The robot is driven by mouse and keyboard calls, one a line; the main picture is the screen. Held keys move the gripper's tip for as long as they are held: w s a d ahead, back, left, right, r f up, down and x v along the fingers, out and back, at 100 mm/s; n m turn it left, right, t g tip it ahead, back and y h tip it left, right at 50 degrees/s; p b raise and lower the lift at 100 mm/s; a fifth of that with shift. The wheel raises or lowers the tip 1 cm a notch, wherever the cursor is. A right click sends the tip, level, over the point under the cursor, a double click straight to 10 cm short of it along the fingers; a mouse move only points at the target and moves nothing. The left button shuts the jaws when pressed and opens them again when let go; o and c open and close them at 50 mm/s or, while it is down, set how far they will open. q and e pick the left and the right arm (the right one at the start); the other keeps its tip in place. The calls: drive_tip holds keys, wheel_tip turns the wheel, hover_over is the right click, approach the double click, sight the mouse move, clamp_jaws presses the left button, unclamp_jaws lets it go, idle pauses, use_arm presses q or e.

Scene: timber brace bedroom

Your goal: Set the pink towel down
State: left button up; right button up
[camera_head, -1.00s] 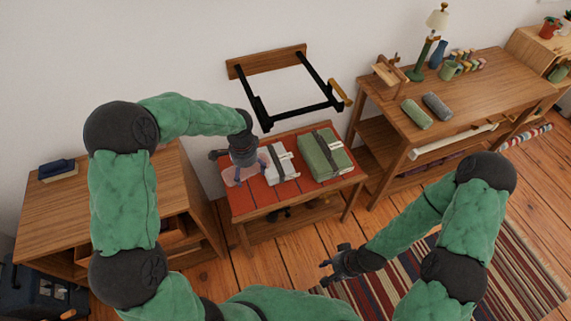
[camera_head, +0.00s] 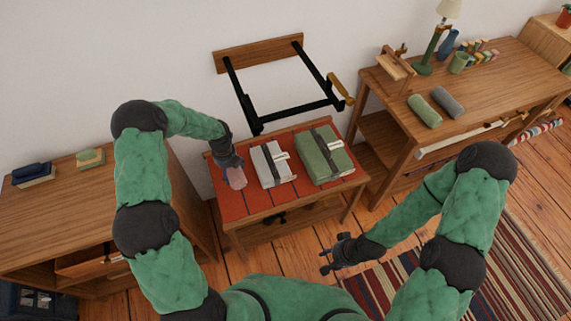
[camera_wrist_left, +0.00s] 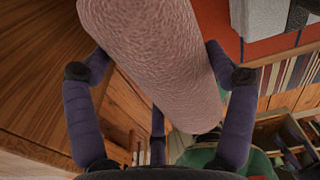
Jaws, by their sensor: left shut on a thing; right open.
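The pink towel (camera_head: 237,178) is a roll, held over the left part of the red-topped table (camera_head: 262,202). My left gripper (camera_head: 231,165) is shut on it. In the left wrist view the pink towel (camera_wrist_left: 155,50) runs lengthwise between the fingers of the left gripper (camera_wrist_left: 160,85). Whether its underside touches the tabletop I cannot tell. My right gripper (camera_head: 335,255) is open and empty, above the floor in front of the table.
A strapped grey bundle (camera_head: 271,165) lies just right of the towel, and a strapped green bundle (camera_head: 323,157) lies further right. A black wall frame (camera_head: 290,112) juts out behind the table. A wooden cabinet (camera_head: 90,215) stands left; a workbench (camera_head: 480,90) stands right.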

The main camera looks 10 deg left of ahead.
use_arm(q)
drive_tip(key=shift+w+a+f+m, duration=0.2)
drive_tip(key=shift+f+m, duration=0.3)
wheel_tip(320, 180, down, 10)
drive_tip(key=b, duration=0.4)
drive_tip(key=shift+r, duration=0.1)
drive_tip(key=shift+f, duration=0.2)
drive_tip(key=o, duration=1.1)
drive_tip(key=shift+c, duration=0.2)
